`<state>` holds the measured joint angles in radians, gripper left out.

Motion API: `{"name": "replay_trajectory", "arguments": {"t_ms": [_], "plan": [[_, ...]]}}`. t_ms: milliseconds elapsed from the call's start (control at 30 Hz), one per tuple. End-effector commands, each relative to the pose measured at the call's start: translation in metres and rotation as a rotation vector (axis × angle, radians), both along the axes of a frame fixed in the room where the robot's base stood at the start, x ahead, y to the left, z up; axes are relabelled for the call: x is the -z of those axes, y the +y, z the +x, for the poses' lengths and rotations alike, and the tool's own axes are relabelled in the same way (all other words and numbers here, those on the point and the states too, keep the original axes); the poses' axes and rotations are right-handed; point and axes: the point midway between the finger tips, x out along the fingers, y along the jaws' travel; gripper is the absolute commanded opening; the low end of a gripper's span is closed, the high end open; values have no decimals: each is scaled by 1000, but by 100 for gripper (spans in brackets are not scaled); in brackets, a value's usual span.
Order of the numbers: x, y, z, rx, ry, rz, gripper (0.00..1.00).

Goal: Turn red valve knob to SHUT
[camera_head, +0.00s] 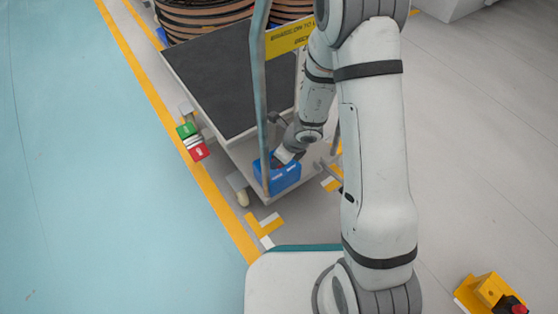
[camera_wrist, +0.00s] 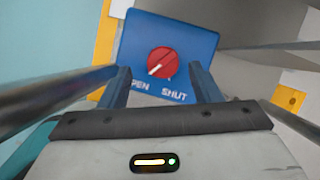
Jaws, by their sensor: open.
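The red valve knob (camera_wrist: 162,62) is round and sits on a blue box (camera_wrist: 192,50) lettered OPEN and SHUT along its near edge. A white mark on the knob points down-left, toward OPEN. The blue box also shows in the head view (camera_head: 287,180), low at the cart's near end. My gripper (camera_wrist: 160,72) is open, one finger to each side of the knob in the wrist view, with visible gaps on both sides. I cannot tell how far the fingertips are above the box face. In the head view my wrist hides the knob.
A cart with a dark deck (camera_head: 225,85) carries large wound coils (camera_head: 205,15). Its upright frame (camera_head: 260,90) stands close to my arm. A green and red box (camera_head: 190,140) is at the cart's left side. A yellow unit (camera_head: 488,290) is at lower right. The blue floor at left is clear.

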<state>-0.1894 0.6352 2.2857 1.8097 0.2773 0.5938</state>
Motion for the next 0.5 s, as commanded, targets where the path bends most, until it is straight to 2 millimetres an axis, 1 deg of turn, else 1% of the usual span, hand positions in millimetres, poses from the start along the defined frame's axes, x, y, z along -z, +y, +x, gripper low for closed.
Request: {"name": "replay_trajectory", "arguments": {"t_ms": [33, 200, 500], "plan": [[12, 2, 2, 0, 1, -1, 57], [26, 5, 7, 6, 0, 0, 57], [27, 5, 8, 9, -1, 0, 57]]}}
